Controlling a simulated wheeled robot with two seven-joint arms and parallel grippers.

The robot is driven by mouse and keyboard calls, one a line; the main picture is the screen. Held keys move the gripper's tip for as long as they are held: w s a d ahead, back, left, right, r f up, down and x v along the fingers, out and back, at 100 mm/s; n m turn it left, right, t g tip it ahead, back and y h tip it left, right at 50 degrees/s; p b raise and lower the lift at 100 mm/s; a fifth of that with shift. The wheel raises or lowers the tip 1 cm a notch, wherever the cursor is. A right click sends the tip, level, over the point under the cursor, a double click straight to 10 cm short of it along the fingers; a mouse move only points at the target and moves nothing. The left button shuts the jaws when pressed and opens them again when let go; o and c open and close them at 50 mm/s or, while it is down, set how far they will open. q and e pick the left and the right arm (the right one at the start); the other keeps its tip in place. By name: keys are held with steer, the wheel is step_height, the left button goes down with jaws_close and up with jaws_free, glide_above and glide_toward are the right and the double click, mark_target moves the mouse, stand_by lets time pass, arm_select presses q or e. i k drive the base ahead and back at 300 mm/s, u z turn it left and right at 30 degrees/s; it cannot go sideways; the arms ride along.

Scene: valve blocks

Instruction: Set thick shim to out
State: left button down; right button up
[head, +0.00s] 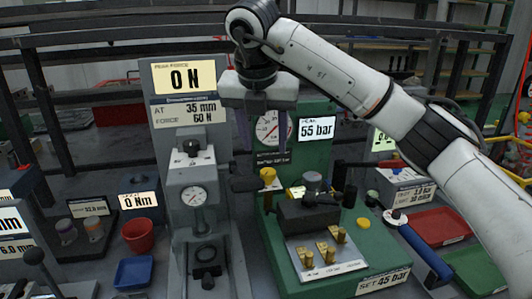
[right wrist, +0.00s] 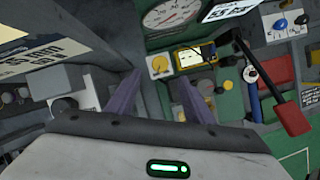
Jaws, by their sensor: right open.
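My right gripper (head: 262,165) hangs fingers-down in front of the green valve station (head: 375,240), empty, its two purple fingers apart. In the right wrist view the fingers (right wrist: 157,88) are spread, and a yellow knob (right wrist: 159,66) shows beyond the gap between their tips. In the head view this yellow knob (head: 268,177) is just below the gripper. Several small brass pieces (head: 331,254) stand on a pale labelled plate (head: 345,267) at the front of the station. I cannot tell which piece, if any, is the thick shim. My left gripper is not in view.
A grey force press (head: 196,195) with a dial stands close to the left. A red cup (head: 138,236) and blue tray (head: 134,271) are farther left. A blue-handled tool (head: 418,247) and red tray (head: 437,226) are on the right. A red-gripped lever (right wrist: 288,112) shows in the right wrist view.

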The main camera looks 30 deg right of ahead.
mark_target(339, 235)
steer(key=k, duration=1)
